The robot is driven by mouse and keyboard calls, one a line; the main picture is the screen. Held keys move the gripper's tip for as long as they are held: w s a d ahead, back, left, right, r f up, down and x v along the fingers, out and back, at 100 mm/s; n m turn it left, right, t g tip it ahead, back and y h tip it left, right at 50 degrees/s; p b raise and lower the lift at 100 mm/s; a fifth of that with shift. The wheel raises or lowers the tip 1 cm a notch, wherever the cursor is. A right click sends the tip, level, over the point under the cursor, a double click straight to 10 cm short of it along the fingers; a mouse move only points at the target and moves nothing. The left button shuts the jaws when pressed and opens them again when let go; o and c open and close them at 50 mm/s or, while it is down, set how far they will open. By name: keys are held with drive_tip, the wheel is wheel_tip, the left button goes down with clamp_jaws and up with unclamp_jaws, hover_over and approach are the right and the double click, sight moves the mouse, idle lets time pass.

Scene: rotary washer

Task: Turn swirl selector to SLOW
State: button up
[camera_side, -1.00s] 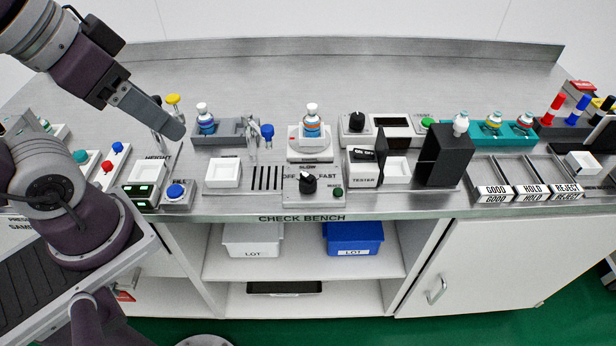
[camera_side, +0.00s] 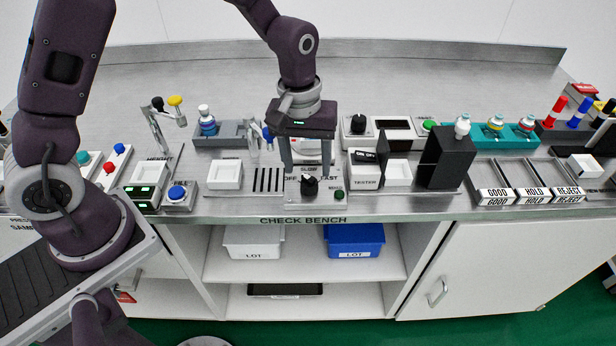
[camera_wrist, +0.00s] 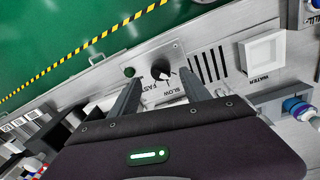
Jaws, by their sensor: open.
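The swirl selector is a black knob (camera_side: 309,185) on a grey panel with OFF, SLOW and FAST labels. In the wrist view the knob (camera_wrist: 161,69) lies just beyond the fingertips, in line with the gap. A small white mark shows on its lower right side there; which label it points at is not clear. OFF is hidden there, while SLOW and FAST show. My gripper (camera_side: 307,170) points down above and just behind the knob in the side view, apart from it. Its two fingers (camera_wrist: 161,82) are open and empty.
A green button (camera_side: 339,195) sits on the panel right of the knob. The tester (camera_side: 364,182) stands to the right, a slotted plate (camera_side: 268,180) and white tray (camera_side: 225,175) to the left. The swirler's vial is hidden behind my gripper.

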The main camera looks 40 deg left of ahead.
sight(308, 180)
wheel_tip(308, 180, down, 5)
drive_tip(key=shift+d+r, duration=0.1)
clamp_jaws()
